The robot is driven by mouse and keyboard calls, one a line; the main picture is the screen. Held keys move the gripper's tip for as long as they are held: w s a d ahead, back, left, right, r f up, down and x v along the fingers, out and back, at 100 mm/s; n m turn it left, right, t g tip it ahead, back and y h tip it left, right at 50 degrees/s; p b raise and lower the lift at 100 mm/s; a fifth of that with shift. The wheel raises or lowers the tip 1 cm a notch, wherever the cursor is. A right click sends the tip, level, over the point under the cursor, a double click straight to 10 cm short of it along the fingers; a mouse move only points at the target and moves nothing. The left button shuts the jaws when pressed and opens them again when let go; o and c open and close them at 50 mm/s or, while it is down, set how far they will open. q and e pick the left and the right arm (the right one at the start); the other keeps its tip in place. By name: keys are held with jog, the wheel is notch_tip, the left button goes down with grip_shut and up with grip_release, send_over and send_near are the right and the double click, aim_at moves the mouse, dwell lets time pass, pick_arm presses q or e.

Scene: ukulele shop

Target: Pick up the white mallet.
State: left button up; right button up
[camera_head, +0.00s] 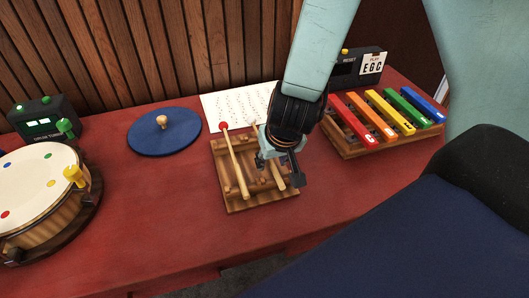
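A wooden rack (247,207) stands on the red table and holds two mallets lying side by side. The left mallet has a red head (225,127) and a pale wooden shaft. The right mallet's shaft (278,179) shows below my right gripper (279,172); most of this mallet is hidden by the gripper, and I cannot clearly make out its head colour. My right gripper is low over the right side of the rack, at that shaft. Whether its fingers are apart or closed on the shaft cannot be told. My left gripper is not in view.
A xylophone with coloured bars (383,119) stands right of the rack, with a black box (343,72) behind it. A sheet of paper (237,104) and a blue disc with a knob (146,138) lie behind and left. A drum (38,192) stands at far left. The table's front left is clear.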

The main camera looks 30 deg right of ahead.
jog(key=shift+w+d+f, duration=0.15)
jog(key=shift+w+f, duration=0.25)
jog(key=shift+w, duration=0.05)
jog(key=shift+c, duration=0.7)
jog(key=shift+s+r, duration=0.2)
jog(key=shift+s, duration=0.05)
jog(key=c, duration=0.4)
jog(key=shift+w+f, duration=0.1)
jog(key=shift+w, duration=0.05)
grip_shut()
notch_tip(320, 180, up, 10)
jog(key=p, duration=0.8)
